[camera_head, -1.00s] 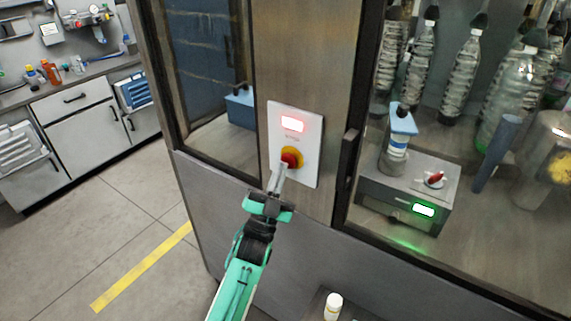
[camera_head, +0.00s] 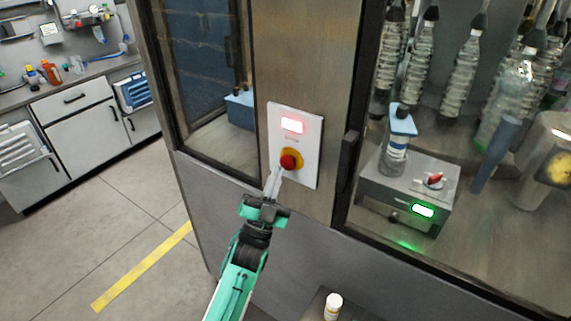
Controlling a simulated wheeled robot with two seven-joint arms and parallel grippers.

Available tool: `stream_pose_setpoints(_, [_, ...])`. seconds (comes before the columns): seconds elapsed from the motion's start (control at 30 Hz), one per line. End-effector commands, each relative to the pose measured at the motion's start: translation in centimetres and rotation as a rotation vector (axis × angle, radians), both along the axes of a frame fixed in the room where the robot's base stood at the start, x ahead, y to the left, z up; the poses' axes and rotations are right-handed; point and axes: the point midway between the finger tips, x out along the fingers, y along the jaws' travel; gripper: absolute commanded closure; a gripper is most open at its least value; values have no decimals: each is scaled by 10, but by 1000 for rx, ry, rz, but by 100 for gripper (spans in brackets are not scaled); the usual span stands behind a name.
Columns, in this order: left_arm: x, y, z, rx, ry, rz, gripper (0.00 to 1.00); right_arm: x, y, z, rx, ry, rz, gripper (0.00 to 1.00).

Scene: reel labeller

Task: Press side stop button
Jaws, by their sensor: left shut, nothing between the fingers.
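The side stop button (camera_head: 289,161) is a red mushroom knob on a yellow ring, set in a white panel (camera_head: 308,160) on the machine's metal post. A lit red-white indicator (camera_head: 292,125) sits above it on the same panel. My left gripper (camera_head: 278,171) is shut and empty, its fingertips just below and left of the red knob. I cannot tell whether the tips touch the button. My right gripper does not show.
The machine's glass door with a dark handle (camera_head: 347,160) is right of the panel. Behind it are hanging bottles and a grey box (camera_head: 412,190) with a green light. A small white bottle (camera_head: 333,305) stands low at the front. Open floor lies left.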

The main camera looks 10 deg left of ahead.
Motion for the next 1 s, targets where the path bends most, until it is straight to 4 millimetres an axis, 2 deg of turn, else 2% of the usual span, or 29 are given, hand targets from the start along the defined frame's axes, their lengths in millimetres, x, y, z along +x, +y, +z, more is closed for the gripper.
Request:
stream_pose_setpoints(0.13, [-6, 2, 1, 0, 0, 0, 100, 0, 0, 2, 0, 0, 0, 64])
stream_pose_setpoints(0.6, [-45, 16, 0, 1, 0, 0, 100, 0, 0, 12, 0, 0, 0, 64])
stream_pose_setpoints(1.0, [-47, 17, 0, 0, 0, 0, 100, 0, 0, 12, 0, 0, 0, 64])
